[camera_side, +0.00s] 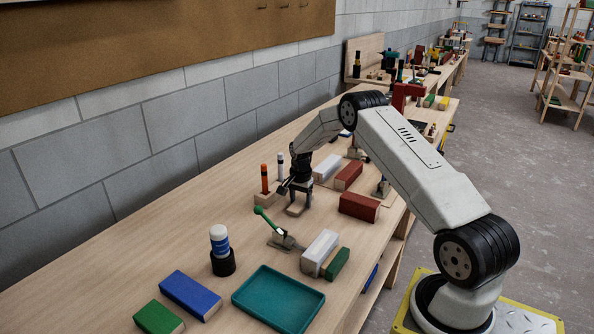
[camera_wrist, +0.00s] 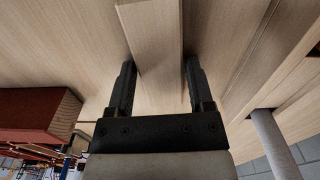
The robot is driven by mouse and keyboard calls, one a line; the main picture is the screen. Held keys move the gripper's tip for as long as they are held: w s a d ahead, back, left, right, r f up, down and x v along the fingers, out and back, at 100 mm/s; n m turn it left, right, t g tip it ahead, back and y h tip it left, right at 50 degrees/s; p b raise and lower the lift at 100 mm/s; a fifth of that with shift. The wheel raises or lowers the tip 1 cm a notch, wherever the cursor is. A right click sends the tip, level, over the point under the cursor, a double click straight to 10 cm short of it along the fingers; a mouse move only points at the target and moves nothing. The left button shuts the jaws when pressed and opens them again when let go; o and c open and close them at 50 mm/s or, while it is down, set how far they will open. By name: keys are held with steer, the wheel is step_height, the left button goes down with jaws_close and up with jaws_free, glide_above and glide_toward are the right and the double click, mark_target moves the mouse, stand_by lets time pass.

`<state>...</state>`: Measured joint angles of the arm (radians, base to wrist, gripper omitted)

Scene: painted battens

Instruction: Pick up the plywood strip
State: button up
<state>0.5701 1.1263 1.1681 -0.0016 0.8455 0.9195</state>
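The plywood strip (camera_wrist: 155,35) is a pale, flat piece of wood, close in colour to the bench top. In the wrist view it runs from the top edge down between the two black fingers of my gripper (camera_wrist: 159,65). The fingers stand apart, one on each side, with a thin gap visible at the right finger; contact at the left one is unclear. In the side view my gripper (camera_side: 299,191) points down, low over the bench, and the strip (camera_side: 295,210) shows at its fingertips, seemingly lying on the bench.
An orange-and-black marker and a white one stand in a wooden block (camera_side: 266,199) just left of my gripper. A green-handled clamp (camera_side: 283,238) is in front. White (camera_side: 326,167) and red (camera_side: 349,176) battens lie to the right. A teal tray (camera_side: 278,298) is nearer the camera.

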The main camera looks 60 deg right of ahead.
jaws_close()
steer(key=shift+r, duration=0.75)
steer(key=s+a+r, duration=0.3)
steer(key=s+r, duration=0.2)
steer(key=s, duration=0.1)
steer(key=s+a+r, duration=0.3)
steer(key=s+r, duration=0.3)
steer(key=shift+s+a+r, duration=0.25)
stand_by(0.4)
